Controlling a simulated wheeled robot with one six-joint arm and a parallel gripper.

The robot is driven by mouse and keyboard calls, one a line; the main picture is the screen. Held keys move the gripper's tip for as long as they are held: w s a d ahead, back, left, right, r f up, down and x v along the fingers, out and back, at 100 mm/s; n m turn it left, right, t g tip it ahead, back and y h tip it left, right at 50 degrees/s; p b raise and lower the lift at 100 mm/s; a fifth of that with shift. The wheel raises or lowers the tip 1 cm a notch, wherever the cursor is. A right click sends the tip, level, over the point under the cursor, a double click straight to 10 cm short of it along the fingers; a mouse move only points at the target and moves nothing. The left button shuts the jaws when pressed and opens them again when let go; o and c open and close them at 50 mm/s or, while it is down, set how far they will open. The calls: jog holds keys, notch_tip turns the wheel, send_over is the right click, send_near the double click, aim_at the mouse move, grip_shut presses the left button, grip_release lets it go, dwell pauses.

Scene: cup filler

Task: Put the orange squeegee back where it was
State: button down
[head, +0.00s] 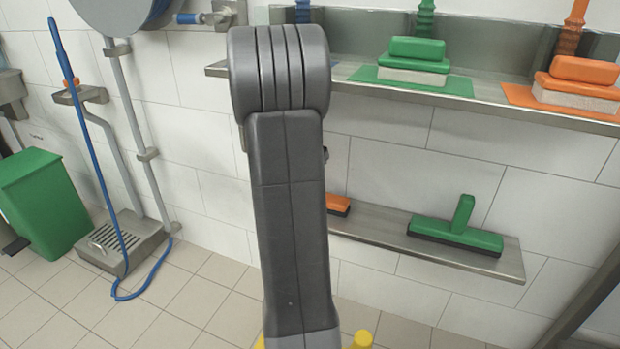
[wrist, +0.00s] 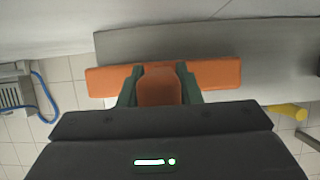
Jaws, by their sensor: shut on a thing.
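The orange squeegee (wrist: 215,74) shows in the wrist view, its wide head lying crosswise and its handle pointing toward my gripper. My gripper (wrist: 160,86) is shut on the handle, one green finger on each side. The grey lower shelf (wrist: 275,50) lies behind and below the squeegee. In the head view one end of the orange squeegee (head: 338,204) shows at the left part of the lower shelf (head: 375,232); my arm hides the rest and my gripper. I cannot tell whether the squeegee touches the shelf.
A green squeegee (head: 457,228) sits on the right part of the lower shelf. The upper shelf (head: 490,98) above holds a green brush (head: 417,50) and an orange brush (head: 585,70) on matching mats. A green bin (head: 45,200) and a blue pole (head: 85,130) stand left.

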jog(key=shift+f, duration=0.1)
jog(key=c, duration=1)
grip_release()
jog(key=shift+c, duration=0.2)
jog(key=p+v, duration=0.3)
jog(key=v, duration=0.2)
jog(key=shift+r, duration=0.4)
jog(key=s+a+p, duration=0.2)
jog(key=s+a, duration=0.2)
jog(key=s, duration=0.7)
jog(key=shift+a+f+p, duration=0.25)
jog(key=shift+a+p, duration=0.05)
jog(key=shift+p, duration=0.05)
